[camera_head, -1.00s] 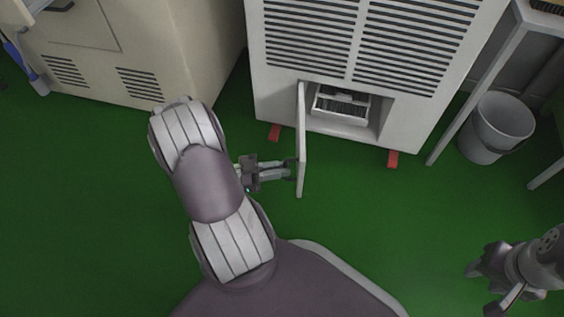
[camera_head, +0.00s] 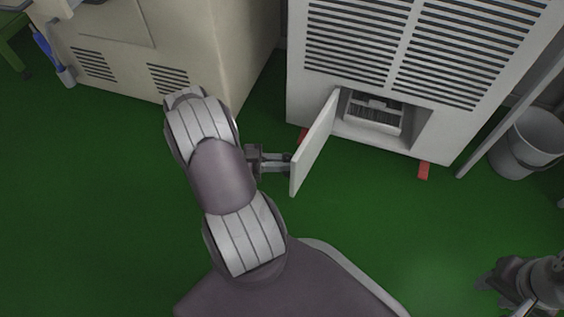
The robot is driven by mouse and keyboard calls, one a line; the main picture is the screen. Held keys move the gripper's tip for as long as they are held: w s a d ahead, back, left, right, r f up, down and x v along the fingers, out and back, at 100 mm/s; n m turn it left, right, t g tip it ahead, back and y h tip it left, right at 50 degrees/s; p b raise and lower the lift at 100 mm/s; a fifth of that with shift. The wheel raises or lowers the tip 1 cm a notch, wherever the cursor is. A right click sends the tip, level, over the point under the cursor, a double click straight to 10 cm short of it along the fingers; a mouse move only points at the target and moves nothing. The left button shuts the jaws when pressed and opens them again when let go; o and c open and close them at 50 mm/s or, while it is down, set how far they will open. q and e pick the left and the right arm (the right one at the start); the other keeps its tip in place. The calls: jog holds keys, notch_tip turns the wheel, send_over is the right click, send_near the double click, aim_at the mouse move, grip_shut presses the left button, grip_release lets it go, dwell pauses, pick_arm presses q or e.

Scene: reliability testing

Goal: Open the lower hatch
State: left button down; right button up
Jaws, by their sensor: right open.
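The lower hatch (camera_head: 316,143) is a white flap low on the front of a white cabinet (camera_head: 375,75). It stands swung out to the left of its opening, and the opening (camera_head: 408,125) shows a pale slotted unit (camera_head: 373,112) inside. My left gripper (camera_head: 284,163) is at the outer, left side of the flap near its free edge. Its tips are at or behind the flap, so its jaw state is hidden. My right gripper (camera_head: 505,292) is open at the bottom right, apart from the cabinet and partly dark.
A beige cabinet (camera_head: 190,45) with vents stands at the left. A grey bucket (camera_head: 525,145) is on the right beside a table leg. Red feet (camera_head: 424,170) jut out under the white cabinet. The green floor (camera_head: 90,220) is clear at the left and front.

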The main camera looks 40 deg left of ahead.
pick_arm(q)
jog(key=shift+w+a+r, duration=0.1)
jog(key=shift+w+a, duration=0.25)
jog(key=c, duration=1.3)
grip_release()
jog(key=shift+o, duration=0.7)
jog(key=shift+w+d, duration=0.1)
jog(key=shift+w, duration=0.05)
jog(key=shift+d, duration=0.1)
jog(key=shift+s, duration=0.2)
jog(key=p+v, duration=0.3)
jog(key=v, duration=0.9)
jog(key=shift+s, duration=0.25)
